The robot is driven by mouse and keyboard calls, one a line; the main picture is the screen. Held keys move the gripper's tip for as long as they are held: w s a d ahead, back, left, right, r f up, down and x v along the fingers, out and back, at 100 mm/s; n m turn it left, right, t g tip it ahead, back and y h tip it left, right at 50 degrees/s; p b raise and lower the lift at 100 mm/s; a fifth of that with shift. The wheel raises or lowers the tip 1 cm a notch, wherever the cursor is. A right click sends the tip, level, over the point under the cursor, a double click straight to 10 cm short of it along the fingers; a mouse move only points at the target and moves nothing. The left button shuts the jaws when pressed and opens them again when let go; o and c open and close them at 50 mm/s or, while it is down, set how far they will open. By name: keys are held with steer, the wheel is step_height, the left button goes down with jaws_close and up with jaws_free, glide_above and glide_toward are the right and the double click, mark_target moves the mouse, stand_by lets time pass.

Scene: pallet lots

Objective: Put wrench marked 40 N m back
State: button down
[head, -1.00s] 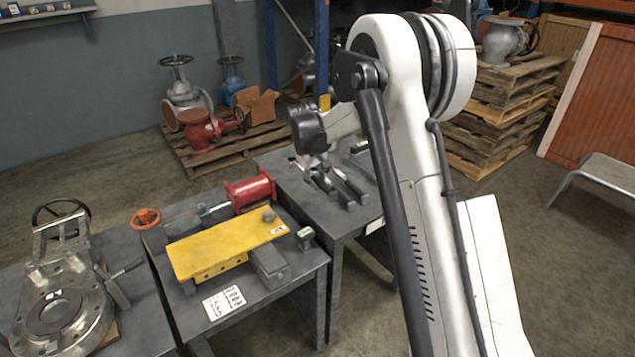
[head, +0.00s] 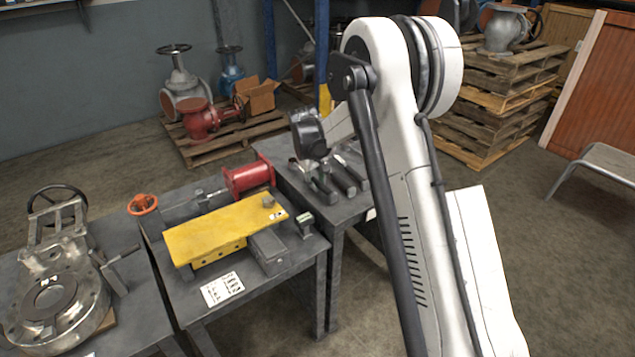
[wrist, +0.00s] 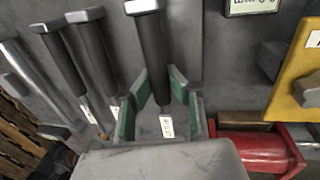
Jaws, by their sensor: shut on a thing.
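A wrench with a dark grip (wrist: 151,60) stands between my gripper's (wrist: 155,105) two green-padded fingers in the wrist view. The gripper is shut on it. A small white label (wrist: 166,127) shows on the wrench near the fingers, but its text is too small to read. In the head view my gripper (head: 315,160) is low over the far grey table, partly hidden by my arm. Several other wrenches (wrist: 97,50) lie side by side to the left in the wrist view. They also show as dark grips (head: 345,180) in the head view.
The nearer table (head: 310,262) holds a yellow plate (head: 225,235), a red cylinder (head: 248,177) and a white card (head: 222,289). The red cylinder (wrist: 270,150) lies close right of my gripper. A small labelled block (wrist: 250,6) stands above right in the wrist view.

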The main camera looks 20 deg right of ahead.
steer(key=shift+f+b, duration=0.45)
steer(key=shift+f, duration=0.2)
stand_by(0.3)
steer(key=c, duration=1.7)
jaws_free()
steer(key=shift+o, duration=0.2)
step_height(320, 180, up, 12)
steer(key=s+a, duration=0.1)
steer(key=a, duration=0.1)
steer(key=s+r+t+p, duration=0.1)
steer(key=s+r+t, duration=0.1)
steer(key=s+r, duration=0.75)
steer(key=s+a+r+m+t+y+p, duration=0.1)
steer(key=s+r, duration=0.3)
steer(key=s, duration=0.6)
steer(key=s+a+r+m+t+p, duration=0.15)
steer(key=s+r, duration=0.25)
steer(key=s, duration=0.7)
steer(key=s+f+m+t+y+p, duration=0.1)
steer(key=s+f+t, duration=0.1)
steer(key=s, duration=0.8)
steer(key=shift+s+a+f, duration=0.15)
steer(key=shift+s+f, duration=0.05)
steer(key=shift+f, duration=0.4)
